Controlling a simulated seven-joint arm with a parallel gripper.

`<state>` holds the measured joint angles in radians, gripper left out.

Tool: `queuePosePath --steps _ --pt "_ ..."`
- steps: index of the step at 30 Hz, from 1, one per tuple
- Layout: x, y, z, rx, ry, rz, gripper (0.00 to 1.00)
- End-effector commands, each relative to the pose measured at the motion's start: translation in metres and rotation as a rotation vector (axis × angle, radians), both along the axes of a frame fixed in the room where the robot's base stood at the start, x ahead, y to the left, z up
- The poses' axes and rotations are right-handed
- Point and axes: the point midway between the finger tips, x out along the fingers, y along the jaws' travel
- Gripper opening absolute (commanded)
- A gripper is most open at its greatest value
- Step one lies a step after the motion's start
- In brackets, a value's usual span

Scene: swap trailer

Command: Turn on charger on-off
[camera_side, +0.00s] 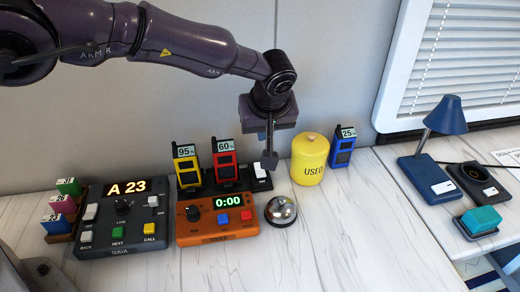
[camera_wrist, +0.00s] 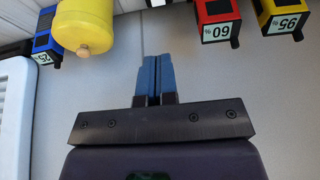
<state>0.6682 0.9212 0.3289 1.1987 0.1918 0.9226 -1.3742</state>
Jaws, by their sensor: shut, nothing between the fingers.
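The charger (camera_side: 258,183) is a black base behind the orange timer, with a yellow radio marked 95% (camera_side: 187,165) and a red radio marked 60% (camera_side: 226,163) standing in it. A white on-off switch (camera_side: 264,170) sits at its right end. My gripper (camera_side: 269,155) is shut and empty, pointing down just above or at the switch; I cannot tell whether it touches. In the wrist view my blue fingertips (camera_wrist: 152,62) are together, and the red radio (camera_wrist: 218,14) and yellow radio (camera_wrist: 284,14) show at the top right.
A yellow USED canister (camera_side: 310,160) stands right of the switch, with a blue radio marked 25% (camera_side: 343,147) beside it. The orange timer (camera_side: 215,222), a silver bell (camera_side: 281,210) and a grey queue box (camera_side: 122,220) stand in front. A blue lamp (camera_side: 442,118) is farther right.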

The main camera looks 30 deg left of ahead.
Motion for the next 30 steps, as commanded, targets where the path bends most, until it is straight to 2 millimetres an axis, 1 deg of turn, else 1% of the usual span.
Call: queuePosePath --steps 5,12,18,21,24,30 --pt "0.006 0.008 -0.021 0.003 0.004 0.002 0.0" --pt "0.021 0.023 -0.068 0.003 0.004 0.002 0.0" --pt "0.032 0.033 -0.103 0.001 0.003 0.001 0.0" --pt "0.035 0.036 -0.115 0.001 0.002 0.001 0.0" --pt "0.037 0.038 -0.122 0.001 0.002 0.001 0.0" --pt "0.039 0.039 -0.127 -0.001 0.0 0.001 0.0"
